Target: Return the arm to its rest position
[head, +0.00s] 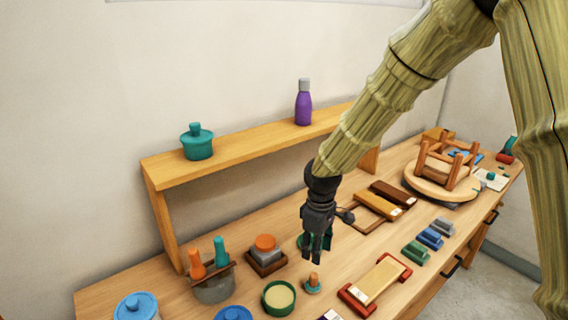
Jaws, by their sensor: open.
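My gripper (318,246) hangs at the end of my bark-textured arm, in the middle of the head view. It points down over the workbench (210,253) with its dark fingers apart and nothing visible between them. A green item (302,241) shows partly behind the fingers; the gripper hides the rest, and I cannot tell whether they touch. My arm comes down from the upper right and covers part of the shelf.
A wooden shelf (240,149) holds a teal pot (197,142) and a purple bottle (303,103). A green bowl (278,298), an orange-topped stack (265,252) and a red-ended wooden block (376,282) stand nearby. A small upturned stool (447,165) sits on a round board at the right.

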